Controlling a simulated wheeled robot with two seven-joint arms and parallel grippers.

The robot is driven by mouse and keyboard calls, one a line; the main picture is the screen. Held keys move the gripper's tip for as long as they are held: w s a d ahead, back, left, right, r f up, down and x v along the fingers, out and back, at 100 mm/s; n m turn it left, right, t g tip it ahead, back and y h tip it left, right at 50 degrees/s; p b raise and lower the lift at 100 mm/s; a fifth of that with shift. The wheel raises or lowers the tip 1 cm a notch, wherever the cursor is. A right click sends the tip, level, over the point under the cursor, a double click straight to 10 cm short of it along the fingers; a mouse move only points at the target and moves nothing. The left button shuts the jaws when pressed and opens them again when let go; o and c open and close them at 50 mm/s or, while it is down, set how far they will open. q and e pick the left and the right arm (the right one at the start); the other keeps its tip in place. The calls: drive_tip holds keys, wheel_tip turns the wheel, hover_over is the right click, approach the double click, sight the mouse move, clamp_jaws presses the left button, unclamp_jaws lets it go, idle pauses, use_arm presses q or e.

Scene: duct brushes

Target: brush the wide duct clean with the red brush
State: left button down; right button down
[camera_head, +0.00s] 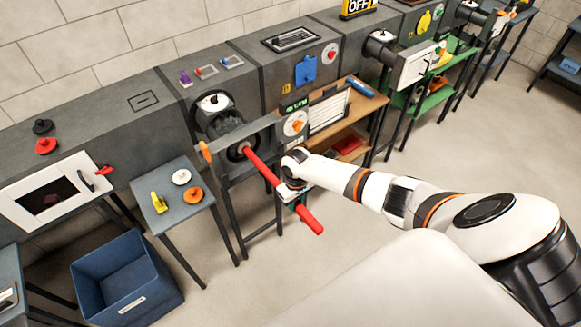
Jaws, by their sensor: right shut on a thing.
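The red brush (264,171) is a long red rod that slants from the duct opening down to the right. My right gripper (290,191) is shut on the rod nearer its thick lower end. The brush's far end reaches the round dark opening of a duct (226,126) in the grey wall unit. Dark bristles seem to show at that opening, but how deep they sit is hard to tell. My left gripper is not in view.
A small grey table (175,222) with yellow, white and orange parts stands left of the brush. A blue bin (125,277) is on the floor. A wooden shelf (362,110) stands right of the duct, and a white-framed hatch (52,192) is at left. Floor is clear below the arm.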

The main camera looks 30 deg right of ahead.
sight(306, 213)
drive_tip(key=s+p, duration=0.1)
drive_tip(key=s, duration=0.2)
drive_tip(key=shift+d, duration=0.1)
drive_tip(key=shift+s, duration=1.15)
drive_tip(key=shift+w, duration=0.15)
